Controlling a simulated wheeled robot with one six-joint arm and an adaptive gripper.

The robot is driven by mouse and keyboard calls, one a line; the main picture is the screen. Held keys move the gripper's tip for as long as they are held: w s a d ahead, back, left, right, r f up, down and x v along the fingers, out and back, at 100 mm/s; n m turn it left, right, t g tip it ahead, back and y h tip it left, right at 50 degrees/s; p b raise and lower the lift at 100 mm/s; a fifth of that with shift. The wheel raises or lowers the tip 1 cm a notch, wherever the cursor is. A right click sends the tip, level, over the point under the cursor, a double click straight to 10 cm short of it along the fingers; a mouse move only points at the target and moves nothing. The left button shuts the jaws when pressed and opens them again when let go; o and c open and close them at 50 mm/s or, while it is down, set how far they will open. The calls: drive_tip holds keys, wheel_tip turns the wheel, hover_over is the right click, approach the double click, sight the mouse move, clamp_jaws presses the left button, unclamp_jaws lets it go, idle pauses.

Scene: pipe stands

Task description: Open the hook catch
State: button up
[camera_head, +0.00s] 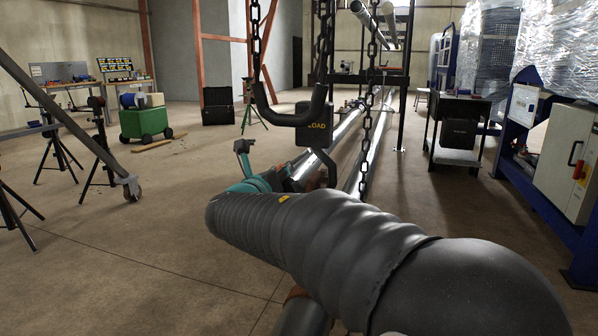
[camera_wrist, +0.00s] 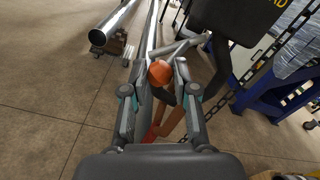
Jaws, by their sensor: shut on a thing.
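In the wrist view my gripper (camera_wrist: 160,66) has its two fingers closed on either side of a round orange knob (camera_wrist: 160,74). A grey bar-like part (camera_wrist: 182,46) runs from just beyond the knob toward a black box, and I cannot tell whether this is the hook catch. The black box (camera_wrist: 237,18) with yellow letters is just up and right of the fingers. My own arm covers the lower middle there and hides the knob.
Chains (camera_head: 372,90) hang close to the box and above my arm. A long shiny pipe (camera_head: 338,140) runs away behind it; a pipe end (camera_wrist: 98,37) shows at left in the wrist view. A blue-framed cabinet (camera_head: 567,165) stands right. The floor at left is mostly open, with tripods (camera_head: 98,150).

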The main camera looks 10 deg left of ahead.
drive_tip(key=shift+a+r+m, duration=0.15)
drive_tip(key=shift+r+m, duration=0.05)
drive_tip(key=shift+m, duration=0.3)
drive_tip(key=shift+b, duration=0.35)
drive_tip(key=r+m+b, duration=0.1)
drive_tip(key=m, duration=0.1)
drive_tip(key=a+r+m+b, duration=0.1)
drive_tip(key=m, duration=0.1)
drive_tip(key=shift+r+m+b, duration=0.2)
drive_tip(key=shift+m+b, duration=0.1)
drive_tip(key=shift+m, duration=0.1)
drive_tip(key=shift+d, duration=0.1)
